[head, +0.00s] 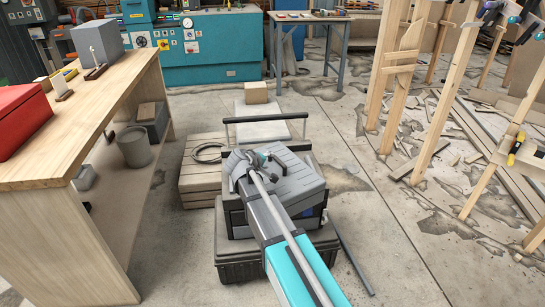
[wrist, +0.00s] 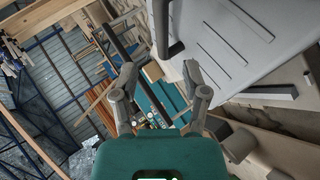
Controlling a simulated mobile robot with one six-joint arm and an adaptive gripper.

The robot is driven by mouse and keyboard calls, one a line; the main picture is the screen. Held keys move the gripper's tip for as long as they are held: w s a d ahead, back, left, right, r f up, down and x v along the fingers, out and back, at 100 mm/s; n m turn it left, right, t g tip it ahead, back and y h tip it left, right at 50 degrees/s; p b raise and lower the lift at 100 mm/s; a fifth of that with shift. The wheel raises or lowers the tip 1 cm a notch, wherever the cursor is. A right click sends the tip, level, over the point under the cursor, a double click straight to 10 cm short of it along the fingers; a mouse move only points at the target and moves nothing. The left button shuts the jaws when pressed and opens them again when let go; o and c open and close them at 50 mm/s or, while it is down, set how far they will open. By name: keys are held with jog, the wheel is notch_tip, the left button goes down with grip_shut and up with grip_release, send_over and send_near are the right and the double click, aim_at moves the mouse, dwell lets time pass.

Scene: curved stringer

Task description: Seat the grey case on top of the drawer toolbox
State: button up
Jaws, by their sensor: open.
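The grey case (head: 298,185), with a ribbed lid, lies on or just above the drawer toolbox (head: 236,222) in the head view. It looks turned askew to the toolbox; my arm and gripper hide part of both, so I cannot tell whether it sits flush. My gripper (head: 258,162) is over the case's far left part. In the wrist view the case's pale grooved face (wrist: 225,45) fills the upper right, with a dark handle beside it. My gripper (wrist: 160,75) has its fingers spread, with nothing visibly clamped between them.
The toolbox stands on a dark lower box (head: 240,270). A black push bar (head: 265,120) rises behind the stack. A wooden crate (head: 200,182) with a coiled cable is at left, near the workbench (head: 75,130).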

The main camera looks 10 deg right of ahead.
jog(key=shift+p+v, duration=0.5)
jog(key=shift+v, duration=1.05)
jog(key=m+g+y, duration=0.1)
jog(key=m+g, duration=0.2)
send_over(290, 198)
jog(key=w+a, duration=0.2)
jog(key=a, duration=0.1)
jog(key=f, duration=0.3)
jog(key=shift+w+a+f, duration=0.2)
jog(key=shift+f, duration=0.1)
jog(key=s+f, duration=0.1)
jog(key=s, duration=0.1)
jog(key=s+d+m+g+y, duration=0.1)
jog(key=s, duration=0.1)
jog(key=s+d+f+g, duration=0.1)
jog(key=s, duration=0.1)
jog(key=shift+s+d+f+y, duration=0.1)
jog(key=shift+d+f+y, duration=0.1)
jog(key=shift+f+y, duration=0.2)
jog(key=s+f+m+g+y, duration=0.2)
jog(key=s+m+g+y, duration=0.1)
jog(key=s, duration=0.9)
jog(key=shift+s+f+g+y, duration=0.35)
jog(key=shift+g+y, duration=0.15)
jog(key=shift+y, duration=0.5)
jog(key=shift+a, duration=0.1)
